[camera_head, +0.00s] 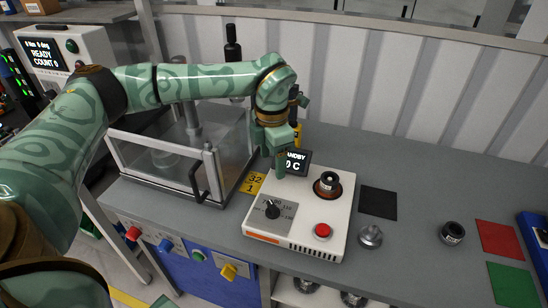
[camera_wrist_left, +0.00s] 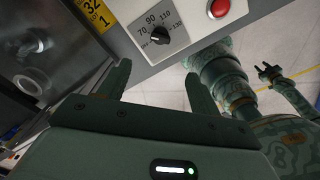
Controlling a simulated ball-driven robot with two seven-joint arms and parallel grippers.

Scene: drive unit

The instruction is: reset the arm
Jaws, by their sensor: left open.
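My left arm comes in from the left in the head view and bends down at the wrist. My left gripper (camera_head: 280,160) points down above the back left part of a white heater unit (camera_head: 318,235), beside its small display. The wrist view shows the two green fingers of the gripper (camera_wrist_left: 160,82) apart, with nothing between them. The heater's dial (camera_wrist_left: 160,36) and red button (camera_wrist_left: 218,8) lie beyond the fingers in that view. The dial (camera_head: 272,210) and red button (camera_head: 322,231) also show in the head view.
A clear-walled press box (camera_head: 165,175) with a black handle stands left of the heater. Right of it are a black mat (camera_head: 379,202), a metal part (camera_head: 371,236), a dark ring part (camera_head: 452,233), and red (camera_head: 500,239) and green (camera_head: 512,285) mats. The bench's back right is clear.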

